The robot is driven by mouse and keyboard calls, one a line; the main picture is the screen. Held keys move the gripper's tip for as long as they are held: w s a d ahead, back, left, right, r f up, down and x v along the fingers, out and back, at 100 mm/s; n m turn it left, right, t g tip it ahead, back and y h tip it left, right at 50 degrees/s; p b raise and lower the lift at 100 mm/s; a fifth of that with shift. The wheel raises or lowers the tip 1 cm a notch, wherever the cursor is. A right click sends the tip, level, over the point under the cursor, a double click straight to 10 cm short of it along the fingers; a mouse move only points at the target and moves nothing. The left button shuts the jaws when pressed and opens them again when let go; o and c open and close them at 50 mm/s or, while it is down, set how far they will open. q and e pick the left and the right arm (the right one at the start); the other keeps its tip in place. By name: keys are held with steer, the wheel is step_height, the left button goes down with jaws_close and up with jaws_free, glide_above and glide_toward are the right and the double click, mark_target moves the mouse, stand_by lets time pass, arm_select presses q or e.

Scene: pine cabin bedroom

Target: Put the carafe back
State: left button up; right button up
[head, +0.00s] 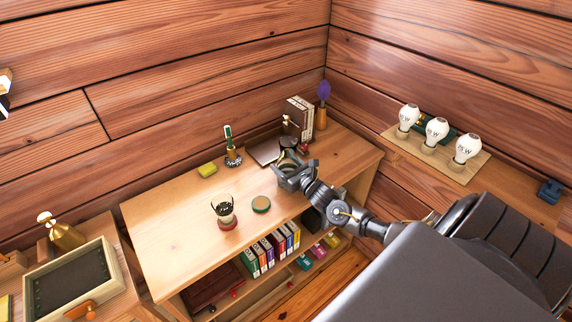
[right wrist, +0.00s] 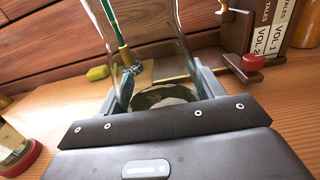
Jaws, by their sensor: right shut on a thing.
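The clear glass carafe (right wrist: 140,28) stands between the fingers of my right gripper (right wrist: 162,92) in the right wrist view. In the head view my right gripper (head: 291,170) is shut on it over the back right part of the desk (head: 175,225). The carafe's upper part (head: 288,144) shows just beyond the fingers. I cannot tell whether its base touches the desk. My left gripper is not in view.
A glass with dark contents (head: 224,208) stands on a red base left of the coaster. The desk's left part is clear.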

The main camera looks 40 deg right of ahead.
steer(key=shift+f, duration=0.1)
steer(key=o, duration=1.5)
steer(key=s+b, duration=0.1)
steer(key=s, duration=1)
steer(key=shift+s+a+b, duration=0.15)
steer(key=shift+b, duration=0.15)
steer(key=shift+s, duration=0.4)
